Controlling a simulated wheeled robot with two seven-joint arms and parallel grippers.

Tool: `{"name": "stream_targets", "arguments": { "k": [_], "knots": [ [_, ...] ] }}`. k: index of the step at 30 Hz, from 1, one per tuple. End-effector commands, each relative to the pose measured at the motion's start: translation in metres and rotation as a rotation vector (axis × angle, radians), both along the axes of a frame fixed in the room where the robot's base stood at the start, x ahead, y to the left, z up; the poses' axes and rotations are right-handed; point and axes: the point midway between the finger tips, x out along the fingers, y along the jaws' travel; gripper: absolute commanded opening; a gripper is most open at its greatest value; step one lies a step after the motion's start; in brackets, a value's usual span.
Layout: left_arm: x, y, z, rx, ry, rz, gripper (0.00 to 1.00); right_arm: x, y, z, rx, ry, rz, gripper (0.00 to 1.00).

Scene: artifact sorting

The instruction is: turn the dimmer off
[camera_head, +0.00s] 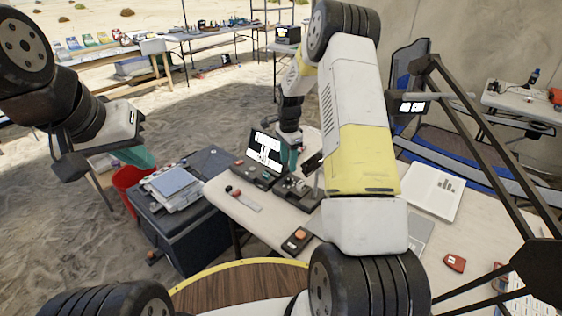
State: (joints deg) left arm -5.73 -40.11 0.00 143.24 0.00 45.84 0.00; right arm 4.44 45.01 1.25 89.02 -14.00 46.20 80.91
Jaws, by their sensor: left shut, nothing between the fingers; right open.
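On the near table, a flat pale strip with a small red knob (243,198) lies near the left edge; it may be the dimmer, but I cannot tell for sure. Behind it stands a dark control box with a lit screen (265,149). A dark device (297,190) sits to its right, partly hidden by my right arm.
A dark box with an orange button (297,239) lies on the near table edge. A white laptop-like panel (432,190) and a red item (455,263) lie to the right. Dark bars cross the right side.

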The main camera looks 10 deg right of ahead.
Motion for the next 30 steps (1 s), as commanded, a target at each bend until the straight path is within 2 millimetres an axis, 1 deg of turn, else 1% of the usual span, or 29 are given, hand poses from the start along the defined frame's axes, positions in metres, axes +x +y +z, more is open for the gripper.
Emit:
{"name": "stream_targets", "arguments": {
  "k": [1,6,12,16,23,26,30],
  "knots": [
    [0.000,0.000,0.000,0.000,0.000,0.000,0.00,-0.001,0.000,-0.008,0.000,0.004,0.001,0.47],
    [0.000,0.000,0.000,0.000,0.000,0.000,0.00,-0.002,0.000,-0.037,0.001,0.004,0.001,0.47],
    [0.000,0.000,0.000,0.000,0.000,0.000,0.00,-0.001,0.000,-0.061,0.000,0.002,0.002,0.47],
    [0.000,0.000,0.000,0.000,0.000,0.000,0.00,-0.001,0.000,-0.066,0.001,0.001,0.003,0.47],
    [0.000,0.000,0.000,0.000,0.000,0.000,0.00,-0.001,0.000,-0.067,0.001,0.000,0.003,0.47],
    [0.000,0.000,0.000,0.000,0.000,0.000,0.00,-0.001,0.000,-0.067,0.001,0.001,0.003,0.29],
    [0.000,0.000,0.000,0.000,0.000,0.000,0.00,-0.001,0.000,-0.067,0.001,0.001,0.003,0.02]
  ]
}}
